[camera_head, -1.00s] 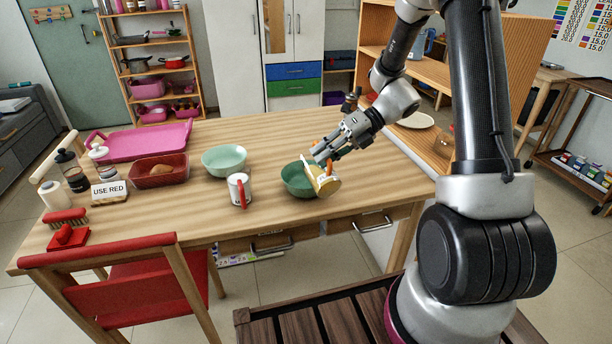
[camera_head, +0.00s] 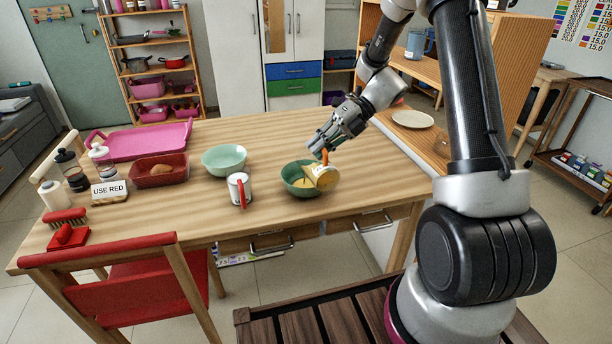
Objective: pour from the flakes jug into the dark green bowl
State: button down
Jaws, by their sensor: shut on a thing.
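The dark green bowl (camera_head: 289,173) stands on the table near its right front part. A pale yellow patch shows inside it. The flakes jug (camera_head: 323,179) is tilted well over at the bowl's right side, its mouth end at the bowl's right rim. Its tan contents or side face show; whether it touches the rim I cannot tell. My gripper (camera_head: 323,151) is above the jug, shut on its orange handle (camera_head: 325,157). The fingertips are small and partly hidden against the handle.
A light green bowl (camera_head: 224,160) and a white mug with a red handle (camera_head: 239,189) stand left of the dark green bowl. A red tray (camera_head: 145,182) and a "USE RED" sign (camera_head: 110,191) are further left. The table behind the bowls is clear.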

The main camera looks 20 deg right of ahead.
jog(key=shift+w+r, duration=0.1)
jog(key=shift+w+a+f+m+g, duration=0.1)
jog(key=shift+w+f+m+g, duration=0.1)
jog(key=shift+w+g, duration=0.15)
jog(key=shift+w+a+f+m+g, duration=0.1)
jog(key=shift+w+m+g, duration=0.15)
jog(key=shift+w, duration=0.15)
dwell(0.6)
jog(key=shift+w+a+r+m+g, duration=0.15)
jog(key=shift+w+m+g, duration=0.15)
jog(key=shift+w, duration=0.15)
jog(key=shift+w+d+r+m+g, duration=0.15)
jog(key=shift+w+g, duration=0.15)
jog(key=shift+w, duration=0.15)
jog(key=shift+w+a+r, duration=0.1)
jog(key=shift+w+a, duration=0.05)
jog(key=shift+w, duration=0.15)
dwell(1.2)
